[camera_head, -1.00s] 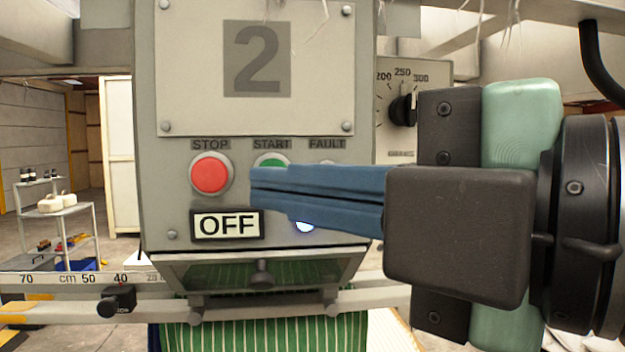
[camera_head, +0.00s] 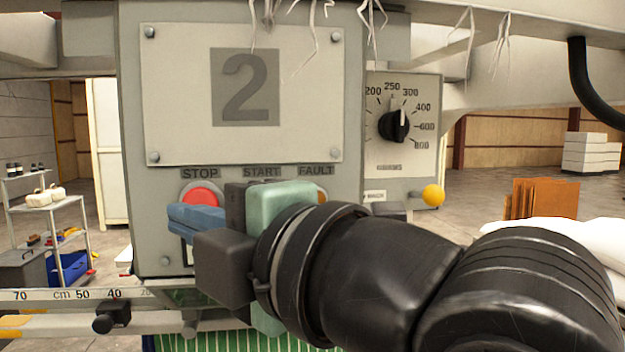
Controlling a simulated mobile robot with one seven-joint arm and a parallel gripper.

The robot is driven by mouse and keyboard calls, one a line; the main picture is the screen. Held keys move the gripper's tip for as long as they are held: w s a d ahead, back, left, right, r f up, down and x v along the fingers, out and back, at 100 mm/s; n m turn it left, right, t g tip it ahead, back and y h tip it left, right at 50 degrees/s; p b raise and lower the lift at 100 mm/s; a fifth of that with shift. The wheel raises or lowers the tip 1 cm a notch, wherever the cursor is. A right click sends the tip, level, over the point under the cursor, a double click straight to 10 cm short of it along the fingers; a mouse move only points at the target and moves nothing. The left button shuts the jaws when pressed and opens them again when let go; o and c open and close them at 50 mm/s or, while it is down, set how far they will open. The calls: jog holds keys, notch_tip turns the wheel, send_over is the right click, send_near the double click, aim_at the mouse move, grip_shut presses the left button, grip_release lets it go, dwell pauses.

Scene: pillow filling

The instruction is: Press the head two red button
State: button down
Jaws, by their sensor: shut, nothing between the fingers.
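The red STOP button (camera_head: 201,194) is on the grey control box of head 2 (camera_head: 140,225), under the large "2" plate (camera_head: 245,87). Its lower part is hidden behind my gripper. My gripper (camera_head: 175,222) has blue fingers, shut and empty, with the tips just below and slightly left of the red button. I cannot tell whether the tips touch the panel. The START button, most of the FAULT lamp and most of the OFF display are hidden behind my gripper and arm.
A dial (camera_head: 395,125) is right of the box, with a yellow knob (camera_head: 433,195) below it. A ruled rail (camera_head: 60,295) with a black clamp (camera_head: 117,316) runs across the lower left. A shelf cart (camera_head: 45,206) stands at left. White strands hang from above.

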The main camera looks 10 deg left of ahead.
aim_at(225, 169)
jog(key=w, duration=0.2)
jog(key=w+p, duration=0.1)
jog(key=shift+w+a+f, duration=0.15)
jog(key=shift+w, duration=0.2)
